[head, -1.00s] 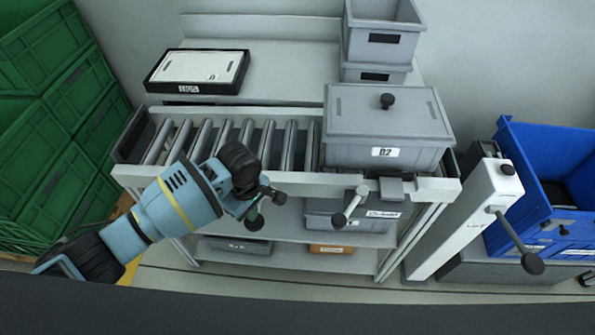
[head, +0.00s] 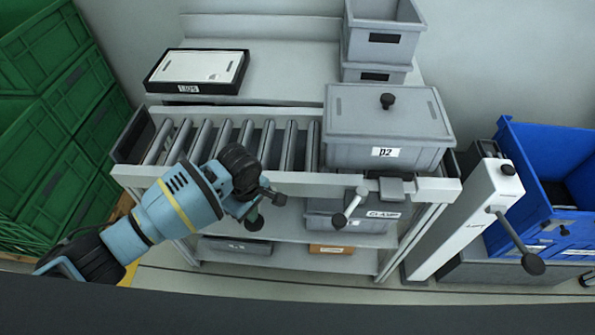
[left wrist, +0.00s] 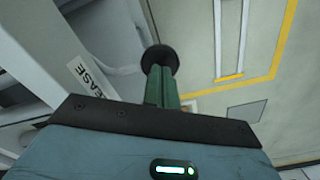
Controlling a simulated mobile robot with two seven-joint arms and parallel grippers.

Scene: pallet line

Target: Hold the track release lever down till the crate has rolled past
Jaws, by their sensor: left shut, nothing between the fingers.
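My left gripper (head: 258,208) is shut and empty, at the front rail of the roller track. In the left wrist view its green fingers (left wrist: 160,88) point at the dark round knob (left wrist: 160,60) of a pale lever beside a label ending "EASE" (left wrist: 92,78). That knob (head: 254,223) also shows just below the gripper in the head view. I cannot tell whether the fingers touch it or how far down the lever is. The grey lidded crate (head: 350,150) sits at the right end of the rollers (head: 247,140). My right gripper is not in view.
A second lever (head: 350,206) is on the front rail beside a clamp label. A white post (head: 468,215) with another lever (head: 515,238) stands at the right, by a blue bin (head: 550,140). Green crates (head: 60,110) are stacked at the left. The rollers left of the crate are clear.

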